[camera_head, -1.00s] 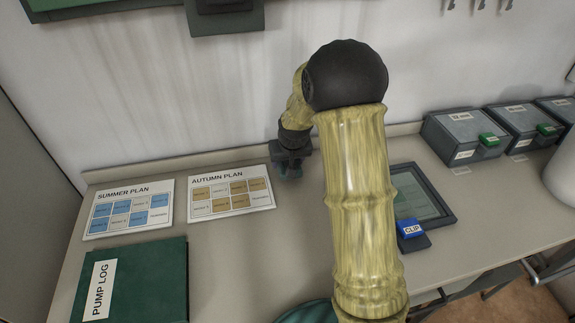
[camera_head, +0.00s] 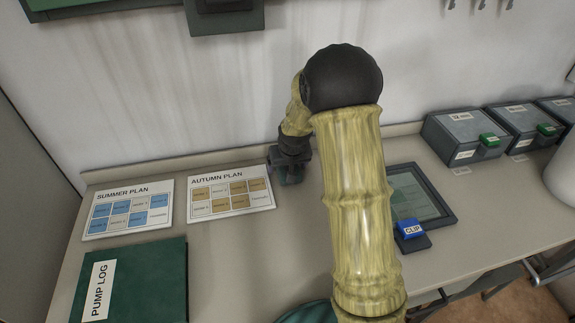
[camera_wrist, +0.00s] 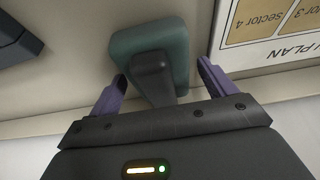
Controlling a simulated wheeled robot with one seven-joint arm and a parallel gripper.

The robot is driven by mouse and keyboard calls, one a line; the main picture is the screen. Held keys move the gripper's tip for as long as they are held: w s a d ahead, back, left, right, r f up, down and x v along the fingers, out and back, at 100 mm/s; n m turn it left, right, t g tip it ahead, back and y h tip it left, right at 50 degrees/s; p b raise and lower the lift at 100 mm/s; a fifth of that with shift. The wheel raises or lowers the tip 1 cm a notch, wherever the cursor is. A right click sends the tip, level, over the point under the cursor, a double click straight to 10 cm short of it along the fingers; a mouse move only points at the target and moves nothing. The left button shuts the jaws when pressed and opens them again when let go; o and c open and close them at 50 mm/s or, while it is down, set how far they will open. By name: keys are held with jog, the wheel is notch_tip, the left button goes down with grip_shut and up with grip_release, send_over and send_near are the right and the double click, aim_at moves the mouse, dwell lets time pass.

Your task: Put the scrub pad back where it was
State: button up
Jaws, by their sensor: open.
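The scrub pad (camera_wrist: 176,45) is a teal rounded block with a dark grey handle, seen in the wrist view between my fingers. My gripper (camera_wrist: 162,72) is open, with one purple finger on each side of the handle and gaps showing. In the head view my gripper (camera_head: 289,163) is low over the counter near the back wall, just right of the autumn plan card.
The autumn plan card (camera_head: 230,194) and summer plan card (camera_head: 128,208) lie to the left, with the green pump log (camera_head: 150,275) in front. A dark framed tablet (camera_head: 420,195) with a blue clip (camera_head: 411,229) lies right of my arm. Grey boxes (camera_head: 462,135) stand at right.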

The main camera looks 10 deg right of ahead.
jog(key=p+v, duration=0.1)
jog(key=v, duration=1.1)
jog(key=shift+s, duration=0.1)
jog(key=s+f+g, duration=0.1)
jog(key=s+f, duration=0.1)
jog(key=s, duration=1.8)
jog(key=shift+s+f+g, duration=0.3)
jog(key=shift+f+g, duration=0.05)
jog(key=shift+g, duration=0.05)
jog(key=w+p+v, duration=0.1)
jog(key=p+v, duration=0.7)
jog(key=w+p+v, duration=0.2)
jog(key=p+v, duration=0.6)
jog(key=shift+w+r, duration=0.35)
